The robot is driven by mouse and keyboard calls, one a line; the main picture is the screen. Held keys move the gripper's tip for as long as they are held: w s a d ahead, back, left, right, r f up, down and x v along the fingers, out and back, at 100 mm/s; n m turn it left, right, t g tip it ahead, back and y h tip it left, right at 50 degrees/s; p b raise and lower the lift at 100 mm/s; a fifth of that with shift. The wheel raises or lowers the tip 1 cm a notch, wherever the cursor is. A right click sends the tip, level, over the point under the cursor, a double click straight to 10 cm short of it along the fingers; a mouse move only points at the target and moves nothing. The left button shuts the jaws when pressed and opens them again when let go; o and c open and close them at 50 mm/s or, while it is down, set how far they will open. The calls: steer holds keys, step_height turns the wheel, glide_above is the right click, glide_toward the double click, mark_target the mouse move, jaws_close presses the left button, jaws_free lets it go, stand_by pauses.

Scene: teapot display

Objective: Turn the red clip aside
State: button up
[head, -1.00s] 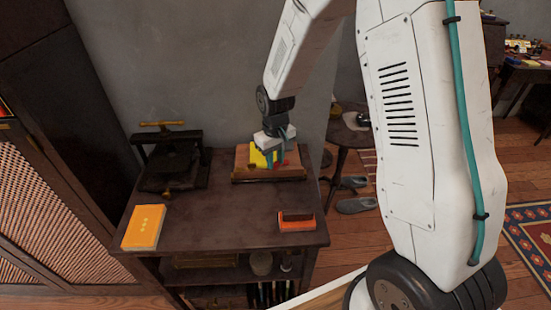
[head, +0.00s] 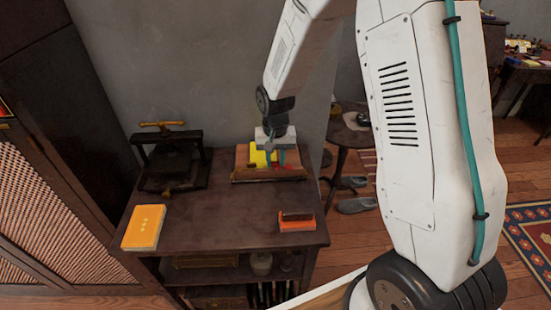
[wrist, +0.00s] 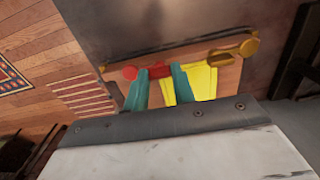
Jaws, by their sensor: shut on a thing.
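The red clip (wrist: 158,70) is on the edge of a wooden board (wrist: 118,92), with its round red end (wrist: 130,73) at the left. My gripper (wrist: 161,72) has its two teal fingers on either side of the red bar, shut on it. A yellow sheet (wrist: 203,82) lies on the board, partly hidden by the fingers. A gold clip (wrist: 232,50) sits at the board's other end. In the head view, my gripper (head: 273,158) is at the board (head: 291,174), and the red clip is mostly hidden.
The board rests on a dark table (head: 220,215). A black press with a gold handle (head: 172,160) stands at the left. An orange box (head: 144,227) lies front left and an orange-and-brown block (head: 297,222) front right. The table's middle is clear.

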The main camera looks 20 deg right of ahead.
stand_by(0.3)
steer(key=o, duration=1)
steer(key=shift+r, duration=0.1)
step_height(320, 180, up, 8)
steer(key=shift+f, duration=0.15)
steer(key=s+d+r+n, duration=0.1)
steer(key=s+r, duration=0.5)
steer(key=s, duration=0.4)
steer(key=s+d+r+n+t, duration=0.1)
steer(key=s+r, duration=0.5)
steer(key=s, duration=0.4)
steer(key=s+r+n, duration=0.1)
steer(key=s+r, duration=0.5)
steer(key=s, duration=0.4)
steer(key=shift+s+d+r+n, duration=0.1)
steer(key=shift+d+r+n, duration=0.1)
steer(key=shift+d+n, duration=0.2)
